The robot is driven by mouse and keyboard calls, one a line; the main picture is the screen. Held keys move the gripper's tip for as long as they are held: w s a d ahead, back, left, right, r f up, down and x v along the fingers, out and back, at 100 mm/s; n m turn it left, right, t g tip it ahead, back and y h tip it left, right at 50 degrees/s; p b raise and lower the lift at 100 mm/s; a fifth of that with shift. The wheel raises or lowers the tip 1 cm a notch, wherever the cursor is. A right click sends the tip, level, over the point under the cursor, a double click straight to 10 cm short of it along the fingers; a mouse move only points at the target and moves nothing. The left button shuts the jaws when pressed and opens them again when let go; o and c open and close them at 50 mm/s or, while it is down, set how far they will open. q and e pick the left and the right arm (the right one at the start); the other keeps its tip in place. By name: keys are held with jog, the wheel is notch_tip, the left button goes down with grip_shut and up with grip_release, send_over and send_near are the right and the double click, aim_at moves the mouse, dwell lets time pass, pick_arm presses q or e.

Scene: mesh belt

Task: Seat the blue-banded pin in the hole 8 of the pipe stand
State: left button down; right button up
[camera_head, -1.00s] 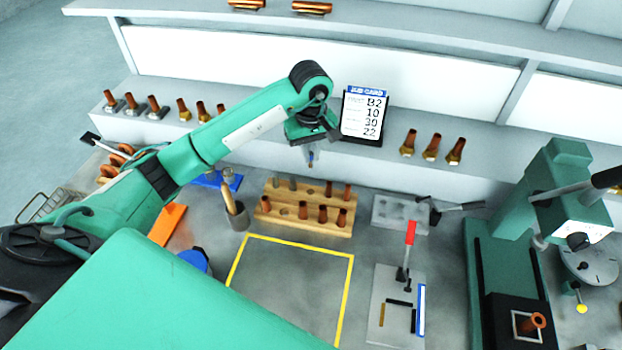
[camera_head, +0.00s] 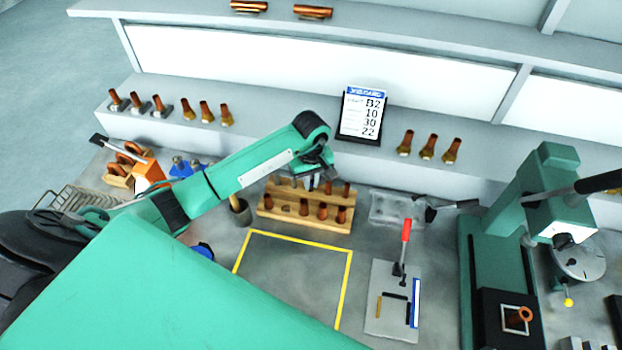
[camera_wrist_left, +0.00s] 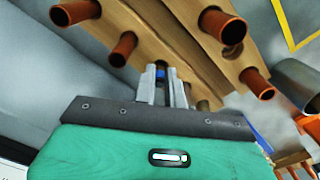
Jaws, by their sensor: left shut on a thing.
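The pipe stand (camera_head: 295,221) is a two-step wooden rack with copper pipes in several of its holes. It also fills the upper part of the left wrist view (camera_wrist_left: 172,28). My left gripper (camera_head: 312,184) is over the stand's back row. In the left wrist view its fingers (camera_wrist_left: 161,88) are shut on the blue-banded pin (camera_wrist_left: 160,73), whose blue band shows between the tips. The pin's lower end is hidden, so I cannot tell whether it is in a hole. Hole numbers are not readable. My right gripper is out of view.
A grey cup (camera_head: 240,212) stands just left of the stand. A clear-topped grey plate (camera_head: 390,208) and a red-handled clamp fixture (camera_head: 392,300) are to the right. A green press (camera_head: 490,250) stands farther right. The yellow-outlined area (camera_head: 290,275) in front is empty.

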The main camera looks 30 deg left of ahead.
pick_arm(q)
jog(key=shift+f, duration=0.1)
jog(key=shift+f, duration=0.15)
jog(key=c, duration=1.5)
grip_release()
jog(key=shift+r, duration=0.2)
jog(key=shift+r, duration=0.15)
jog(key=shift+r+b, duration=2.55)
jog(key=shift+r, duration=3.35)
